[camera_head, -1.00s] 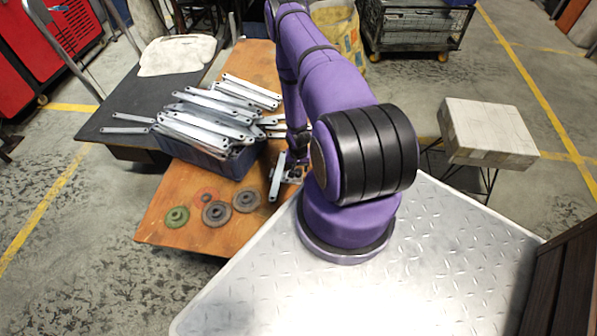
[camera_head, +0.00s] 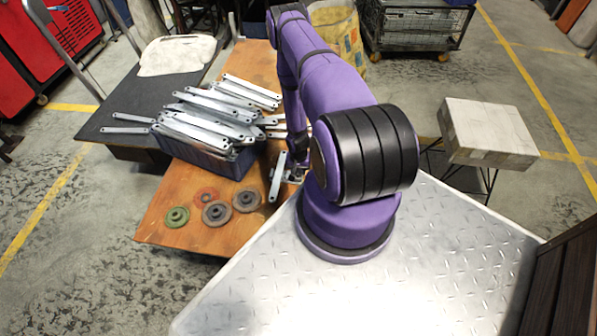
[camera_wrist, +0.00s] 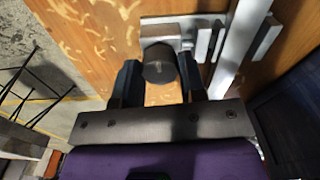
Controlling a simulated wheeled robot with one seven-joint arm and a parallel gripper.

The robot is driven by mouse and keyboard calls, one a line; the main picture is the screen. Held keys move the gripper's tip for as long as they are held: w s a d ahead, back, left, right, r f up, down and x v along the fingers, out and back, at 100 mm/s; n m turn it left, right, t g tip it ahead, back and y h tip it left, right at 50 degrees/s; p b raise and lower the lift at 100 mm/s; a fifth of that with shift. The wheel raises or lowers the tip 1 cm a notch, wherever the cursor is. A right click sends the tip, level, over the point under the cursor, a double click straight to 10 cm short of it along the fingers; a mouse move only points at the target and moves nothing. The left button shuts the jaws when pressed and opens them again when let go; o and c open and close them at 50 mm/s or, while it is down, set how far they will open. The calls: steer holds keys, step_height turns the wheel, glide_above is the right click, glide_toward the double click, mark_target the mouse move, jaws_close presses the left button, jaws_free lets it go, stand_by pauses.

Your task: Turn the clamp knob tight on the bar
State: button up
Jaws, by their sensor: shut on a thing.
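The dark round clamp knob (camera_wrist: 159,66) sits between the two fingers of my gripper (camera_wrist: 158,76) in the wrist view, and the gripper is shut on it. The grey metal clamp (camera_wrist: 176,28) lies just beyond the knob at the wooden bench's edge. A pale galvanized bar (camera_wrist: 239,42) passes the clamp on its right; in the head view the bar (camera_head: 277,178) shows near the bench's right edge. The gripper is mostly hidden behind my arm in the head view. How tight the knob is cannot be told.
A blue bin (camera_head: 222,166) heaped with galvanized brackets (camera_head: 211,120) stands on the wooden bench (camera_head: 185,237). Several grinding discs (camera_head: 216,213) lie at the front. A dark table (camera_head: 122,105) adjoins on the left; a block-topped stool (camera_head: 488,131) stands right.

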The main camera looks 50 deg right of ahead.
steer(key=m, duration=0.4)
steer(key=shift+m, duration=0.4)
steer(key=m, duration=0.4)
steer(key=shift+m, duration=0.4)
steer(key=m, duration=0.8)
steer(key=o, duration=0.8)
steer(key=shift+o, duration=0.2)
